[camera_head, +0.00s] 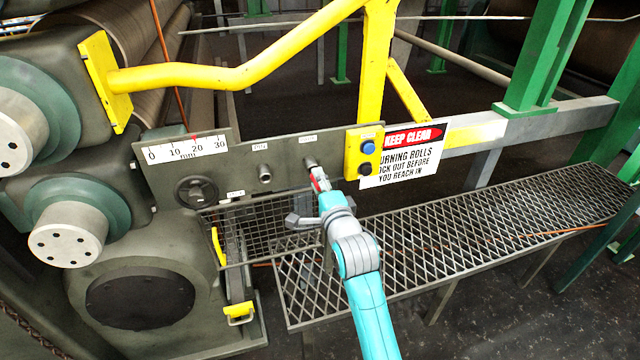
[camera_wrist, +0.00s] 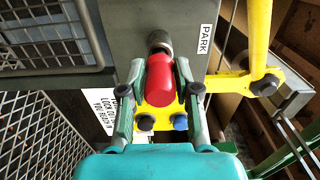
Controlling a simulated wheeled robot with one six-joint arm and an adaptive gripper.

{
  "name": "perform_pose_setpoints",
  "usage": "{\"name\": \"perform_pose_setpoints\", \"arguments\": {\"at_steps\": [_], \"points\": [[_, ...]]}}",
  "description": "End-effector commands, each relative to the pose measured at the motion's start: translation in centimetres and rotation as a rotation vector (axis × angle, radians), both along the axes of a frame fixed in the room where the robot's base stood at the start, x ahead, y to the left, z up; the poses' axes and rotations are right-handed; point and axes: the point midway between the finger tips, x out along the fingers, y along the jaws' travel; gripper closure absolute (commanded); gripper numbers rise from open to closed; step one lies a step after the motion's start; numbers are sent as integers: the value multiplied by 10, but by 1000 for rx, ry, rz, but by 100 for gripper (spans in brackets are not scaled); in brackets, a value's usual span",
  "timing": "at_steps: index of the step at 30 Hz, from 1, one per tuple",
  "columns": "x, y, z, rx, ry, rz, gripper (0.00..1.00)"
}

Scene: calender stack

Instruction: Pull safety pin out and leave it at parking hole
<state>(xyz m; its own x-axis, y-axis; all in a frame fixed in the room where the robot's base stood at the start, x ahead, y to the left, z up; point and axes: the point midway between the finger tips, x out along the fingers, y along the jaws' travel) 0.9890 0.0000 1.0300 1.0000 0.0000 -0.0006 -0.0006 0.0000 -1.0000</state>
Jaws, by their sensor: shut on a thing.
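The safety pin shows as a red handle (camera_wrist: 160,82) in the wrist view, with a grey metal collar (camera_wrist: 159,40) just beyond its far end. The label PARK (camera_wrist: 205,39) is beside the collar. My gripper (camera_wrist: 161,72) is shut on the red handle, one finger on each side. In the head view my gripper (camera_head: 319,181) is at the right-hand socket (camera_head: 309,162) of the grey panel (camera_head: 285,155). Another socket (camera_head: 264,173) on its left holds no red handle. The pin's shaft is hidden, so I cannot tell how deep it sits in the parking socket.
A yellow button box (camera_head: 363,152) and a KEEP CLEAR sign (camera_head: 402,155) are right of my gripper. A yellow rail (camera_head: 215,77) is above. A handwheel (camera_head: 197,192) is at left. A mesh platform (camera_head: 450,240) lies below right.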

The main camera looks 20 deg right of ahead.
Motion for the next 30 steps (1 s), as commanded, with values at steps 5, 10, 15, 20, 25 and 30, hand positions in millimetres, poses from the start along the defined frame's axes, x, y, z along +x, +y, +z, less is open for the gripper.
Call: {"name": "perform_pose_setpoints", "arguments": {"at_steps": [5, 10, 15, 20, 25, 30], "points": [[3, 0, 1, 0, -1, 0, 100], [7, 0, 0, 0, -1, 0, 100], [10, 0, 0, 0, -1, 0, 100], [13, 0, 1, 0, -2, 0, 100], [16, 0, 1, 0, -2, 0, 100], [19, 0, 0, 0, -1, 0, 100]]}}
